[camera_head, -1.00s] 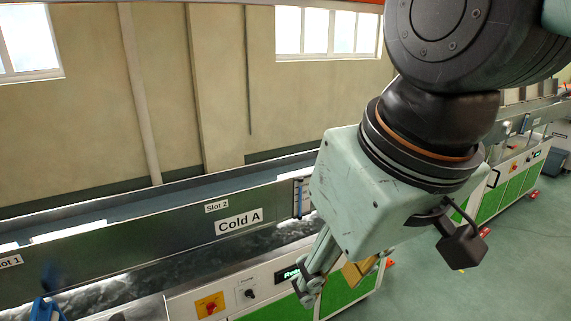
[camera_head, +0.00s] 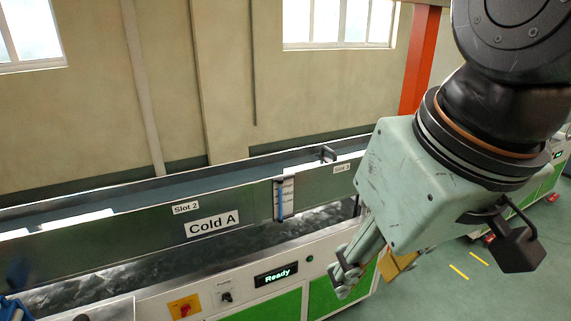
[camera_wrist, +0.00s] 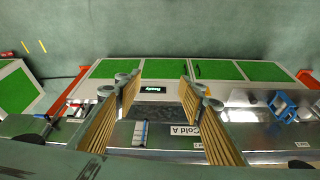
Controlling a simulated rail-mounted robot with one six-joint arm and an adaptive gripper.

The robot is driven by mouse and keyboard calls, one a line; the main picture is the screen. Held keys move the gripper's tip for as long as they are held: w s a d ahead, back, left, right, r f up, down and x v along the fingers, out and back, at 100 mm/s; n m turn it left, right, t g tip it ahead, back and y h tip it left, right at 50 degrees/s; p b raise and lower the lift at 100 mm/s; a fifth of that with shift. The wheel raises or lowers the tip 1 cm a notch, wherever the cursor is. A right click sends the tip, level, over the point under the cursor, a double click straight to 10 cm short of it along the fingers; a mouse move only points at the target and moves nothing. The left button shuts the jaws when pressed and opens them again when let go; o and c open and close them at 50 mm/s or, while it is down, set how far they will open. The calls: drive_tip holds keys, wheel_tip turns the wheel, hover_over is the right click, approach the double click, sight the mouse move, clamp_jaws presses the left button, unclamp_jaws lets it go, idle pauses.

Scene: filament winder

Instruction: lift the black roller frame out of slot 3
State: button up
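A black bracket-like part (camera_head: 328,154) stands up at the tank's far rim, just left of the Slot 3 label (camera_head: 342,168). It may be part of the black roller frame; the rest is hidden by the tank wall and my arm. My gripper (camera_head: 368,272) hangs in front of the tank, right of the lit Ready display. In the wrist view, my gripper (camera_wrist: 155,90) is open, its two ribbed tan fingers wide apart with nothing between them. A dark rounded part (camera_wrist: 28,138) shows at the left there; I cannot tell whether it belongs to the frame.
The long Cold A tank (camera_head: 110,240) runs across the view, with a Slot 2 label (camera_head: 186,208) and a level gauge (camera_head: 284,199) on its wall. A blue part (camera_wrist: 283,107) stands at the tank's other end.

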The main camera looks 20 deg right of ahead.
drive_tip(key=shift+w, duration=0.1)
idle(0.4)
drive_tip(key=w+d+r+m+p, duration=0.1)
drive_tip(key=w+r+m+p, duration=0.25)
drive_tip(key=w, duration=0.45)
drive_tip(key=w+r+m+p, duration=0.2)
drive_tip(key=w+r+m, duration=0.2)
drive_tip(key=w, duration=0.4)
drive_tip(key=m+p, duration=1.6)
drive_tip(key=m, duration=1.1)
hover_over(332, 153)
drive_tip(key=s+d, duration=0.1)
drive_tip(key=s, duration=0.1)
drive_tip(key=shift+y, duration=0.3)
drive_tip(key=shift+w+f, duration=0.1)
drive_tip(key=shift+f, duration=7.15)
drive_tip(key=shift+f, duration=0.15)
drive_tip(key=shift+x, duration=4.2)
